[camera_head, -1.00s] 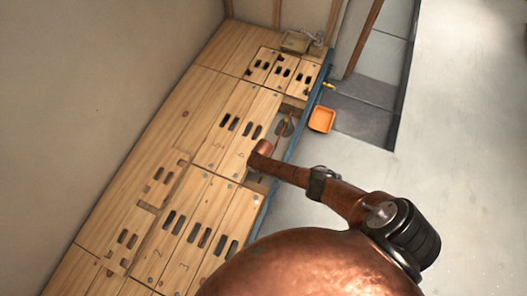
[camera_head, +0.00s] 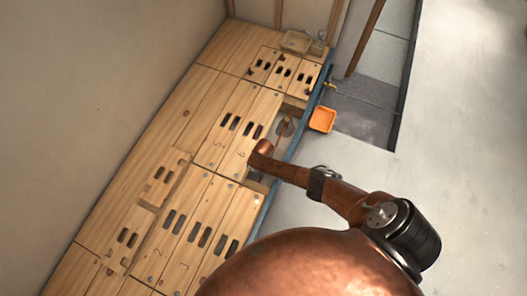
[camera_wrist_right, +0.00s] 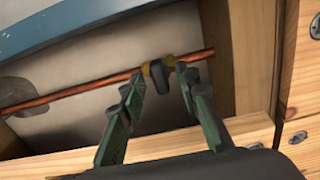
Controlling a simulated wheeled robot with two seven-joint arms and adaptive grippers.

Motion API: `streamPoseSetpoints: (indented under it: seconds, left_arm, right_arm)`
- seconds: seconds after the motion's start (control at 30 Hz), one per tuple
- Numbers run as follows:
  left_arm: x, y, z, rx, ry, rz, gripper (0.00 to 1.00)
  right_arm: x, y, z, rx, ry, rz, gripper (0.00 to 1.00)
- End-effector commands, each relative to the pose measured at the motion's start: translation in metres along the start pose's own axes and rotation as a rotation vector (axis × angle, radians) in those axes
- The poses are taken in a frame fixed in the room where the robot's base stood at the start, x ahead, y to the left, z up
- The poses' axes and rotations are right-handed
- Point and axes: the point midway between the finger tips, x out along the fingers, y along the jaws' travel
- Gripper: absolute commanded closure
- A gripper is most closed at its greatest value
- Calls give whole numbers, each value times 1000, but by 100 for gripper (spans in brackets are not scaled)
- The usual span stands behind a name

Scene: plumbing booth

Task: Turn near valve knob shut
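In the right wrist view, a copper pipe (camera_wrist_right: 70,94) runs across an opening in the wooden deck. A brass valve sits on it with a dark, rounded knob (camera_wrist_right: 158,82). My right gripper (camera_wrist_right: 160,92) is open, its two dark green fingers either side of the knob, with a gap visible on each side. In the head view my copper-coloured right arm reaches over the opening at the deck's edge, where a short piece of pipe (camera_head: 281,139) shows. The arm hides the right gripper and the knob there. My left gripper is not in view.
Slotted wooden panels (camera_head: 200,190) cover the deck beside a plain wall. A blue beam (camera_head: 305,115) borders the opening; it also shows in the wrist view (camera_wrist_right: 65,22). An orange tray (camera_head: 322,119) sits on the floor beyond it. Pale floor at the right is clear.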

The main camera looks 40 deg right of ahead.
Motion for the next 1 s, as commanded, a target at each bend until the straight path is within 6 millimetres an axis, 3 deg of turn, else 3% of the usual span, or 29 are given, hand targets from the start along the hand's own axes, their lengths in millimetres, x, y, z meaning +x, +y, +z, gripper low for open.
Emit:
streamPoseSetpoints:
  seconds: [0.27, 0.8, 1.0]
  left_arm:
    - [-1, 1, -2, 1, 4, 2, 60]
    - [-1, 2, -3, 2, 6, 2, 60]
    - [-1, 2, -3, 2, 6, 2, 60]
  right_arm:
    - [-21, 0, 0, -1, 3, -1, 70]
    - [-106, 0, -1, 0, 2, 0, 70]
    - [-118, 0, 0, 1, 1, 0, 70]
